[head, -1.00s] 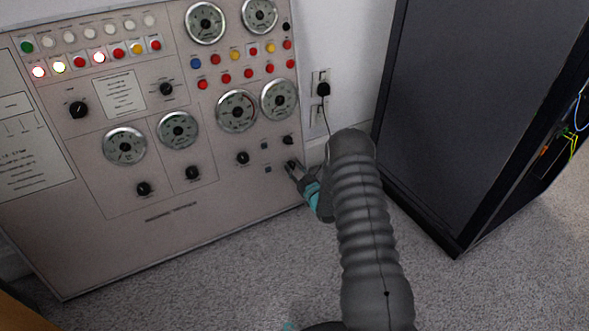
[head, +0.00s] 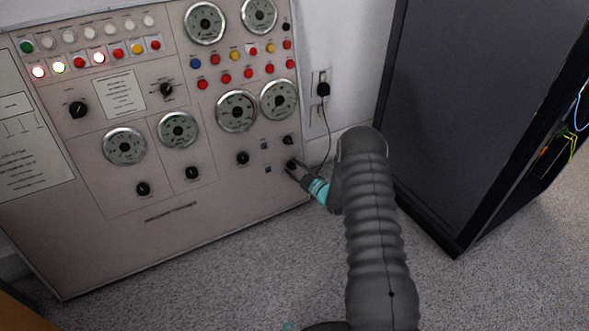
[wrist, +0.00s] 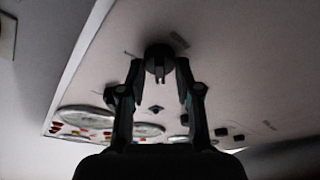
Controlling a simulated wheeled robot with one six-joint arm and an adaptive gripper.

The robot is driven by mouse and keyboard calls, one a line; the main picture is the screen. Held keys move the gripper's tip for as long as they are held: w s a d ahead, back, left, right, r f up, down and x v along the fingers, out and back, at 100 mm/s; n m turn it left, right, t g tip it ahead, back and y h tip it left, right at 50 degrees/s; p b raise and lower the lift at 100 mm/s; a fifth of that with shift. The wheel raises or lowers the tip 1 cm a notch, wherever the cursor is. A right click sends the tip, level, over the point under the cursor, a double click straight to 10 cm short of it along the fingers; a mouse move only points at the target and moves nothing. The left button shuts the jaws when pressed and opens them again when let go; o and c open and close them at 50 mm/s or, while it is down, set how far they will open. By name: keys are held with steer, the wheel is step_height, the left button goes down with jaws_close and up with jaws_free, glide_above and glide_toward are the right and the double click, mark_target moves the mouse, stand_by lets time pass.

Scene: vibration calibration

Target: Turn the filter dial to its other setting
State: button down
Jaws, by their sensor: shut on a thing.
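The filter dial is a small black knob (wrist: 159,62) on the panel face, between my two fingertips in the wrist view. In the head view it sits at the lower right of the panel (head: 215,205), mostly hidden behind my fingers. My gripper (head: 293,168) reaches the panel from the right, with its fingers at the dial. In the wrist view my gripper (wrist: 160,78) has one finger on each side of the knob, shut on it. The dial's label is too blurred to read.
Another black knob (head: 288,140) sits just above the gripper, and one more (head: 242,158) is to its left. A wall outlet with a black plug and cord (head: 323,89) is right of the panel. A dark cabinet (head: 470,110) stands further right. Carpet lies in front.

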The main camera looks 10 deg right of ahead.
stand_by(0.5)
steer(key=c, duration=0.8)
jaws_free()
steer(key=v, duration=1.2)
steer(key=shift+d, duration=0.1)
